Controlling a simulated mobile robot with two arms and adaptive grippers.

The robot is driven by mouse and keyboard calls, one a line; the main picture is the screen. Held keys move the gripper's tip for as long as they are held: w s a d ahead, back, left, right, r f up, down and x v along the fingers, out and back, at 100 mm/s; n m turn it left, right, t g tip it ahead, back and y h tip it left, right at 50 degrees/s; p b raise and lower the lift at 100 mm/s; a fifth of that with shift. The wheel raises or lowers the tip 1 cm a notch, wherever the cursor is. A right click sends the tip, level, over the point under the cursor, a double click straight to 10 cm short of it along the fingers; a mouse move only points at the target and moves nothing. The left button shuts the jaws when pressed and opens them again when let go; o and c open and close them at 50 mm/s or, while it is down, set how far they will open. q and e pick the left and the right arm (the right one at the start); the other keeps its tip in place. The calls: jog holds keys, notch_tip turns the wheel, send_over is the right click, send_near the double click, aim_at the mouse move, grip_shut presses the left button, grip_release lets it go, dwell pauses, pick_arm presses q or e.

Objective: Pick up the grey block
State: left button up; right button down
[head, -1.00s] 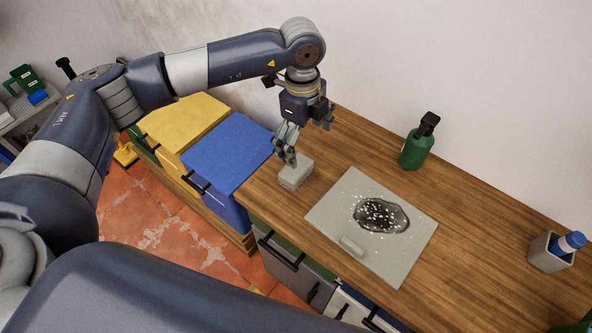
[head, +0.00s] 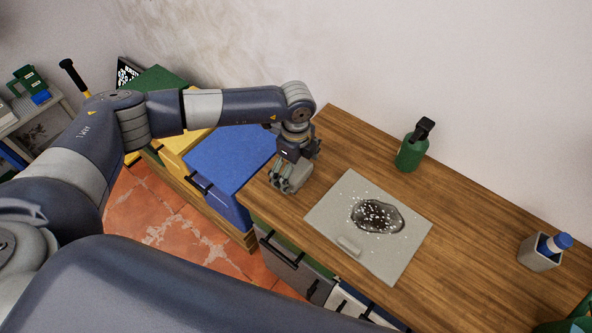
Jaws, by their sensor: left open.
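The grey block (head: 297,181) sits on the wooden worktop (head: 460,235) near its left end. My left gripper (head: 287,182) is low over the block, with its fingers pointing down around it. The fingers and wrist hide much of the block. The gripper is open, and I cannot tell whether its fingers touch the block. My right gripper is out of view.
Right of the block lies a grey board (head: 385,262) with a dark speckled patch (head: 377,216) and a small grey bar (head: 349,245). A green bottle (head: 410,152) stands at the back. A grey holder (head: 538,254) stands at right. Blue (head: 228,150) and yellow boxes adjoin the left end.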

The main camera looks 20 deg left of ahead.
aim_at(296, 169)
pick_arm(q)
jog(key=c, duration=1.2)
jog(key=shift+c, duration=0.2)
jog(key=shift+r, duration=0.1)
jog(key=shift+r+b, duration=0.2)
jog(key=shift+b, duration=0.1)
notch_tip(296, 169, up, 2)
jog(key=shift+w+r+b, duration=0.1)
jog(key=shift+r+b, duration=0.15)
jog(key=shift+b, duration=0.45)
jog(key=s+d+r+b, duration=0.2)
jog(key=s+b, duration=0.1)
jog(key=s, duration=1.3)
jog(key=shift+b, duration=0.4)
jog(key=shift+d, duration=0.1)
